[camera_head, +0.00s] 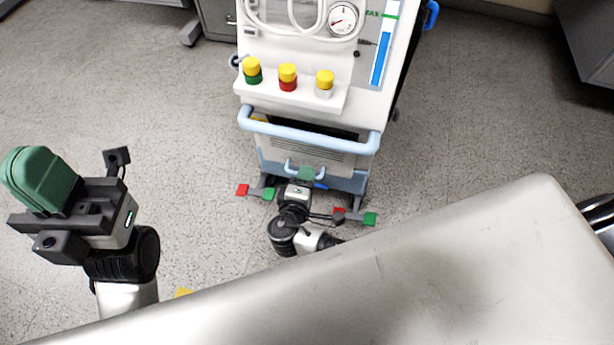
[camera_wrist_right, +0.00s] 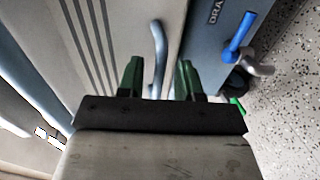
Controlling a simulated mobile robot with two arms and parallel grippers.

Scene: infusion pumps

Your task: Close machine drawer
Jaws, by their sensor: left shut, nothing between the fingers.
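The machine (camera_head: 310,100) is white, with a light-blue push bar (camera_head: 308,136) across its front. Below the bar is a pale grey drawer front (camera_head: 318,156) with vent slots and a small light-blue handle. The drawer front also shows in the right wrist view (camera_wrist_right: 120,30). How far the drawer stands out cannot be told. My right gripper (camera_head: 306,173) is low in front of it. In the wrist view its green fingers (camera_wrist_right: 159,78) are apart, with the handle (camera_wrist_right: 157,45) seen between them. Contact cannot be told. My left gripper (camera_head: 40,180) is shut and empty, away to the left.
Red and green foot tabs stick out low at the machine's left (camera_head: 242,190) and right (camera_head: 370,218). A blue lever (camera_wrist_right: 240,36) sits beside the lower blue panel. A pale smooth surface (camera_head: 480,260) fills the foreground.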

